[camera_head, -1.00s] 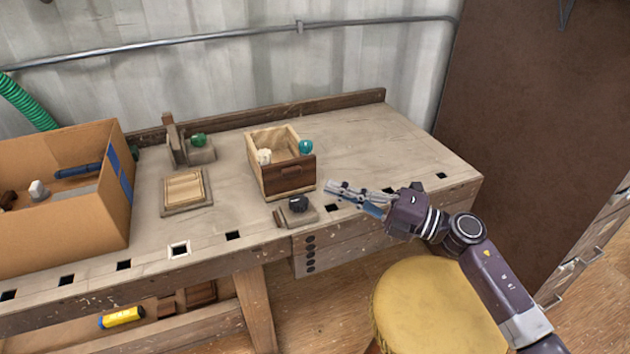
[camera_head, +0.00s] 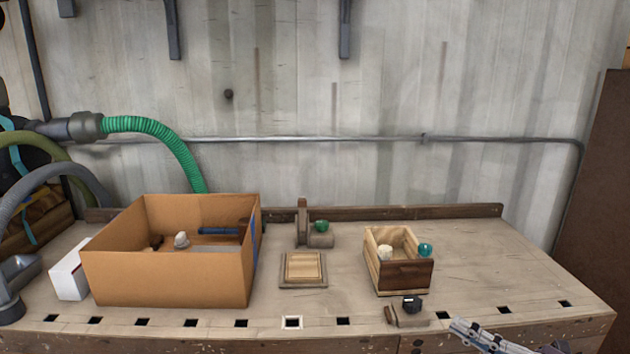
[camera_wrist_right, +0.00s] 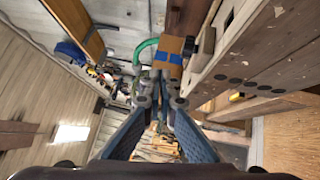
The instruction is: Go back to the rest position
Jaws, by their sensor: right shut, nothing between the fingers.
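My right gripper (camera_head: 478,337) shows at the bottom right of the head view, at the front edge of the workbench (camera_head: 480,240). It is shut and empty. In the right wrist view its two blue-padded fingers (camera_wrist_right: 164,92) meet at the tips with nothing between them. The wrist view looks along the bench front, with the bench edge on the right side of that picture. My left gripper is in neither view.
A cardboard box (camera_head: 165,280) with loose items stands on the bench's left. A small wooden box (camera_head: 402,277), a black-knobbed block (camera_head: 410,310), a wooden frame (camera_head: 303,270) and a green-topped holder (camera_head: 320,238) stand to its right. The bench's right end is clear.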

